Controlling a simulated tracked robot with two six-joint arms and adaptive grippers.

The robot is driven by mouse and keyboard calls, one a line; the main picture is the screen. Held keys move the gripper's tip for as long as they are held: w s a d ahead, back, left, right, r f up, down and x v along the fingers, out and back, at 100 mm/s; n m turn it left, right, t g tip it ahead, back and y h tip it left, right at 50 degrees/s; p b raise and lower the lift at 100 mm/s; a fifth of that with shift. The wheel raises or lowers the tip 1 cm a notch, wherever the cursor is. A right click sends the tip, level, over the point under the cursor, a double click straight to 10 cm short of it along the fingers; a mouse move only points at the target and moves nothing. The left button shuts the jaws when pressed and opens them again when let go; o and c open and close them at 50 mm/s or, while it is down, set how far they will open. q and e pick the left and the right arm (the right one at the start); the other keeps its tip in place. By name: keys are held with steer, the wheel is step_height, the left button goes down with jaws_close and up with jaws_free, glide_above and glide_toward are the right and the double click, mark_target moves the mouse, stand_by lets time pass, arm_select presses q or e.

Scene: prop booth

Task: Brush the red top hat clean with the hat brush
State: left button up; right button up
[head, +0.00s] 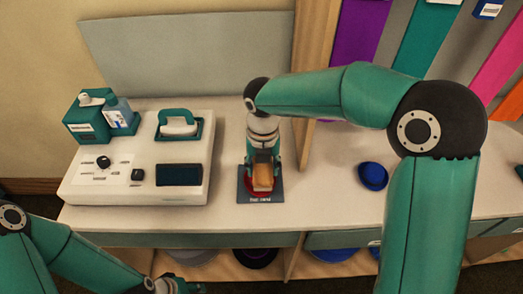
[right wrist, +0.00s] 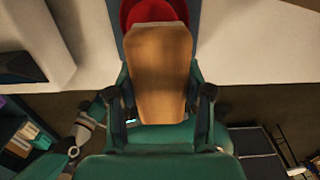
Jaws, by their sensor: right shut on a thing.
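The red top hat (head: 249,186) sits on a dark labelled mat (head: 244,198) near the front of the counter. Only parts of its red edge show in the head view. Its red top edge (right wrist: 150,10) also shows in the right wrist view. The hat brush (head: 263,177) has a tan wooden back and lies over the hat, hiding most of it. My right gripper (head: 263,165) is shut on the brush (right wrist: 158,75); its fingers (right wrist: 158,95) stand on both sides of the wood. Bristle contact is hidden. My left gripper (head: 174,285) is partly cut off low in the head view.
A white console (head: 135,190) with knobs and a dark screen stands left of the mat. A teal box (head: 85,125) with bottles is behind it. A blue hat (head: 373,176) lies to the right. A wooden divider (head: 312,70) stands behind. More hats sit on shelves below.

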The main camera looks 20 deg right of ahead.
steer(key=r+p, duration=0.2)
steer(key=r, duration=0.1)
steer(key=shift+s+a, duration=0.1)
steer(key=shift+a, duration=0.1)
step_height(320, 180, up, 3)
steer(key=shift+f+p, duration=0.15)
steer(key=shift+p, duration=1.1)
steer(key=shift+f, duration=0.1)
